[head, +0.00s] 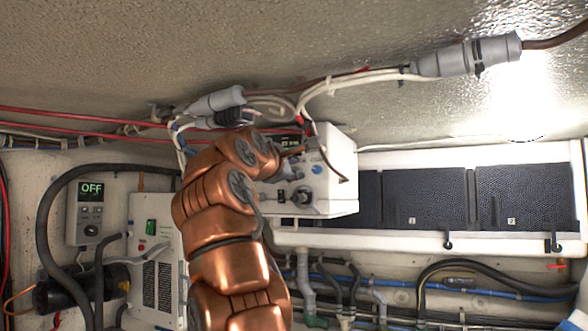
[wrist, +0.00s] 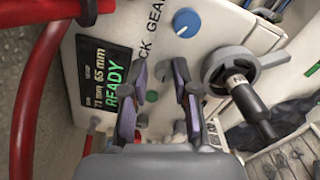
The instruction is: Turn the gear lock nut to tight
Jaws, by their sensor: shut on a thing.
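The white unit (head: 337,180) with a small display stands at the centre of the head view. In the wrist view its white panel (wrist: 215,30) carries a display (wrist: 107,83) reading READY and lettering "CK GEAR". A blue knob (wrist: 187,22) and a grey rotary part with a black rod (wrist: 230,70) also show there. I cannot tell which part is the lock nut. My gripper (wrist: 160,65) is at the panel, between display and rotary part. Its fingers look apart, with panel and a green spot between them; what it grips is not clear.
Dark panels (head: 425,197) in a white frame lie to the right. A control box reading OFF (head: 91,210) hangs at the left. Red cables (head: 85,115) and grey connectors (head: 468,58) run along the top; hoses (head: 430,280) run below.

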